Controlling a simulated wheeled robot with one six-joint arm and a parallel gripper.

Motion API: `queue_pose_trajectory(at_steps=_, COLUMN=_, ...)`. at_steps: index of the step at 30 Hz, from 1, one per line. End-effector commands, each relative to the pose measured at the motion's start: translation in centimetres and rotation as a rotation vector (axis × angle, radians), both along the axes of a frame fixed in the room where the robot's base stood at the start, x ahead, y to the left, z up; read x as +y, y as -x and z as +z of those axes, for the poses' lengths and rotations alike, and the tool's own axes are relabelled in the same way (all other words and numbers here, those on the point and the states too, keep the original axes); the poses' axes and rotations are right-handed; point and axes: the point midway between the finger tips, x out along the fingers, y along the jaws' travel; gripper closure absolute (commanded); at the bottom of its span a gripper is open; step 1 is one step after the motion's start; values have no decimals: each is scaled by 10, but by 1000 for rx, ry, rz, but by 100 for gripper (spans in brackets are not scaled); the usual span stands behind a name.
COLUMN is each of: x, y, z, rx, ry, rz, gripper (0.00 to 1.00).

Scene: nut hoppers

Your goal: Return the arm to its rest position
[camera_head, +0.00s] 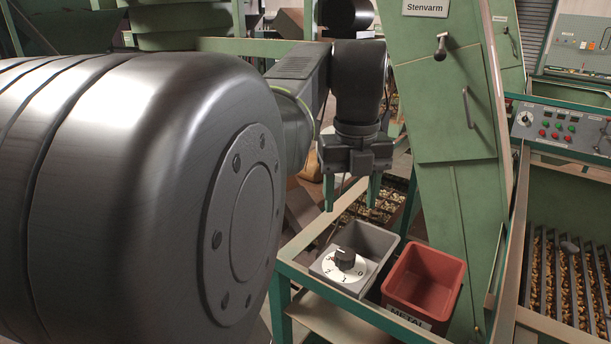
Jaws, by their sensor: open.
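My arm reaches across the left and upper middle of the head view, with a large dark joint close to the camera. My gripper (351,193) points down at the end of the arm, its two green fingers apart with nothing between them. It hangs above and behind a grey bin (385,236) and a red bin (424,284) on a green-framed stand. I cannot tell its exact height over them. The near joint hides much of the left side.
A dial box (345,268) sits beside the grey bin. The red bin bears a "METAL" label. A tall green hopper (440,110) marked "Stenvarm" stands close right of my gripper. Further right are a control panel (565,130) and a grate (565,280) over nuts.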

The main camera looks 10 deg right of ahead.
Motion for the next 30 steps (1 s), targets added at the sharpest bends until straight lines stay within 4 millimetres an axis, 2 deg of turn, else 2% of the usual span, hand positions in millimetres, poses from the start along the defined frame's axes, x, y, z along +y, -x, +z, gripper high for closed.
queue_pose_trajectory(at_steps=6, x=0, y=0, z=12, rx=-1, ry=0, rz=0, gripper=43)
queue_pose_trajectory(at_steps=17, x=0, y=0, z=10, rx=1, ry=0, rz=0, gripper=43)
queue_pose_trajectory(at_steps=23, x=0, y=1, z=-13, rx=3, ry=-1, rz=0, gripper=43)
queue_pose_trajectory(at_steps=30, x=0, y=1, z=-60, rx=4, ry=-2, rz=1, gripper=43)
